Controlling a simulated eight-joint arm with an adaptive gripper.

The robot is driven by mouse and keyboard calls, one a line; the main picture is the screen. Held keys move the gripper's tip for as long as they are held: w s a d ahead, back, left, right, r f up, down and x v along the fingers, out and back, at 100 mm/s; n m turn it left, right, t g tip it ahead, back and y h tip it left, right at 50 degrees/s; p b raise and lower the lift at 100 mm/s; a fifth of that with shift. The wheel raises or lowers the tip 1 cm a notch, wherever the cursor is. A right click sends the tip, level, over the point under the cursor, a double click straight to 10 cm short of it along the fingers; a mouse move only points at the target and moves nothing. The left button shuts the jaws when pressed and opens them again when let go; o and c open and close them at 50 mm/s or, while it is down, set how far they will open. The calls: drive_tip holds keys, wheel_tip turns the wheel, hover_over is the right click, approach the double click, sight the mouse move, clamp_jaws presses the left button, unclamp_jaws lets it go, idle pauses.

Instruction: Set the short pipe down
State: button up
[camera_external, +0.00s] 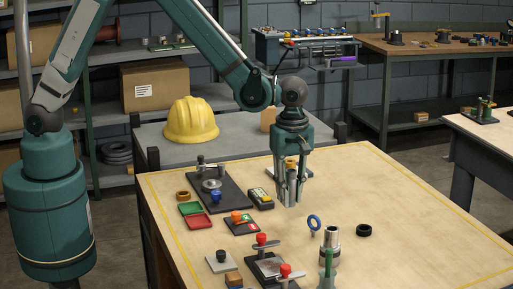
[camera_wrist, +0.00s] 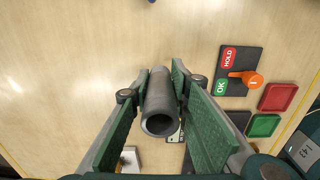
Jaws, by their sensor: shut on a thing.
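The short pipe is a grey hollow tube; in the wrist view (camera_wrist: 159,97) its open end faces the camera. My gripper (camera_wrist: 160,82) is shut on it, with a green-padded finger on each side. I cannot tell whether the pipe's lower end touches the table.
The wooden table (camera_external: 400,205) has bare room right of the gripper. A blue ring (camera_external: 314,222), metal fitting (camera_external: 331,241) and black ring (camera_external: 364,230) stand nearby. Left are a HOLD/OK switch plate (camera_external: 242,224), red tray (camera_external: 201,221), green tray (camera_external: 190,208) and dark fixture plate (camera_external: 232,197).

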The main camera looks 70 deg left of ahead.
sight(289, 218)
drive_tip(key=shift+f, duration=2.05)
drive_tip(key=shift+f, duration=0.2)
drive_tip(key=o, duration=1.1)
drive_tip(key=shift+r, duration=0.2)
drive_tip(key=shift+r, duration=6)
